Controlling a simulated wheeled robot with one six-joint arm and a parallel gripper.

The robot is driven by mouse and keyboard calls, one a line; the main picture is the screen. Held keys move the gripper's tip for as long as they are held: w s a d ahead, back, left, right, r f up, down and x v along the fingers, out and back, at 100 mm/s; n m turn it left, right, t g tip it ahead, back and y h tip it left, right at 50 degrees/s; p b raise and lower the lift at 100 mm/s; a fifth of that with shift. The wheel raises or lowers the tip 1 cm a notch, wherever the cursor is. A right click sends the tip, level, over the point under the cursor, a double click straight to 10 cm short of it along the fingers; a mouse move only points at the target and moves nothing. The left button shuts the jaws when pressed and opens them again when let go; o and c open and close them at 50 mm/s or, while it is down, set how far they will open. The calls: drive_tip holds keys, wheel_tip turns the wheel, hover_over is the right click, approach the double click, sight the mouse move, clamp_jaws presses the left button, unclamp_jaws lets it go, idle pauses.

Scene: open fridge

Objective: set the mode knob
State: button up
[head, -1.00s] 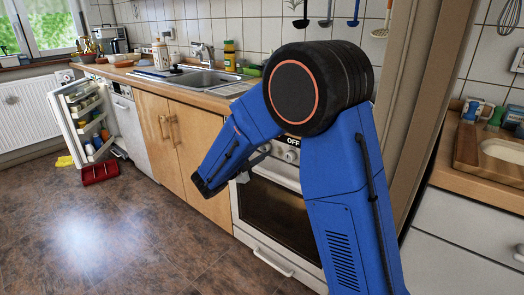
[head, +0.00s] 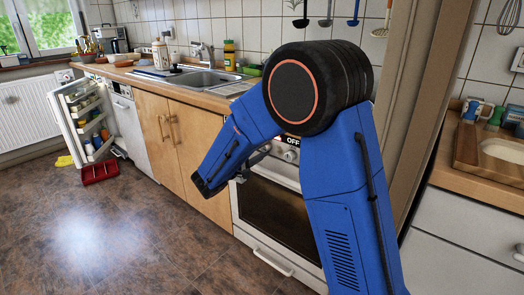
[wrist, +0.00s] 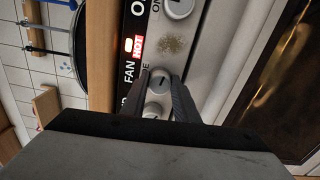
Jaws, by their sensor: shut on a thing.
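The mode knob (wrist: 160,82) is a small round silver knob on the oven's front panel, with a dark mark on its face. In the wrist view, a partly covered label ending in E is beside it. My gripper (wrist: 160,76) has its two dark fingers on either side of this knob and is shut on it. Another silver knob (wrist: 154,110) shows between the fingers, nearer the wrist. In the head view, the oven (head: 275,210) stands behind my blue arm, with an OFF display (head: 293,141) on its panel. The arm hides most of the panel there.
A further knob (wrist: 179,8) is at the top of the wrist view, near a lit red HOT sign (wrist: 138,46). The wooden counter edge (wrist: 102,60) runs beside the panel. A small open fridge (head: 88,120) is at the far left.

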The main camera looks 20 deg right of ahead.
drive_tip(key=o, duration=1.1)
drive_tip(key=shift+c, duration=0.2)
drive_tip(key=v, duration=1.7)
drive_tip(key=shift+s+a, duration=0.15)
drive_tip(key=shift+a, duration=0.05)
drive_tip(key=s+d+m+g+y, duration=0.2)
drive_tip(key=s+d+g, duration=0.2)
drive_tip(key=s+d, duration=0.45)
drive_tip(key=s+d+m+g+y, duration=0.2)
drive_tip(key=s+d+g, duration=0.3)
drive_tip(key=d, duration=0.7)
drive_tip(key=s+f+m+t+y, duration=0.1)
drive_tip(key=s+m+t+y, duration=0.2)
drive_tip(key=s+y, duration=0.7)
drive_tip(key=s+m, duration=0.1)
drive_tip(key=s, duration=0.8)
drive_tip(key=shift+s+f+y, duration=0.15)
drive_tip(key=shift+f+y, duration=0.15)
drive_tip(key=shift+f, duration=0.05)
